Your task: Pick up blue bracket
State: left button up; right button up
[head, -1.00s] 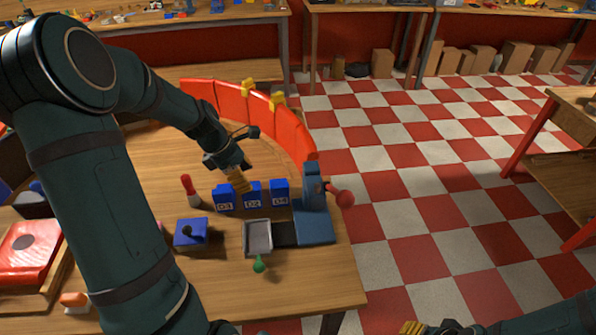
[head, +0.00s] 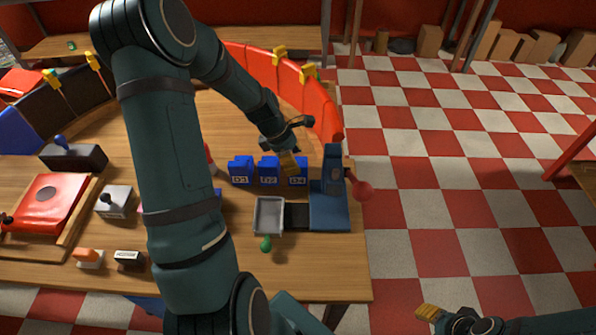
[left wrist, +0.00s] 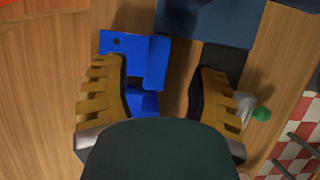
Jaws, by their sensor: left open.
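Blue brackets stand in a row on the wooden table: one labelled 03 (head: 241,174), one labelled 02 (head: 267,178) and one labelled 04 (head: 299,176). My left gripper (head: 289,164) is at the 02 and 04 end of the row and partly covers it. In the left wrist view my left gripper (left wrist: 158,98) is open, with yellow ridged fingers. A blue bracket (left wrist: 152,58) shows between and ahead of them, closer to the left finger; whether they touch is unclear. My right gripper (head: 428,312) is low at the right, away from the table; its opening is unclear.
A blue-grey press (head: 333,195) with a red knob (head: 363,190) stands right of the brackets. A grey tray (head: 269,216) with a green knob (head: 266,244) lies in front. A red curved barrier (head: 322,108) runs behind. Stamps and a red pad (head: 50,198) sit at left.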

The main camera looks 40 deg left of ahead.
pick_arm(q)
jog(key=x, duration=0.5)
jog(key=shift+a+f, duration=0.15)
jog(key=shift+a, duration=0.05)
grip_shut()
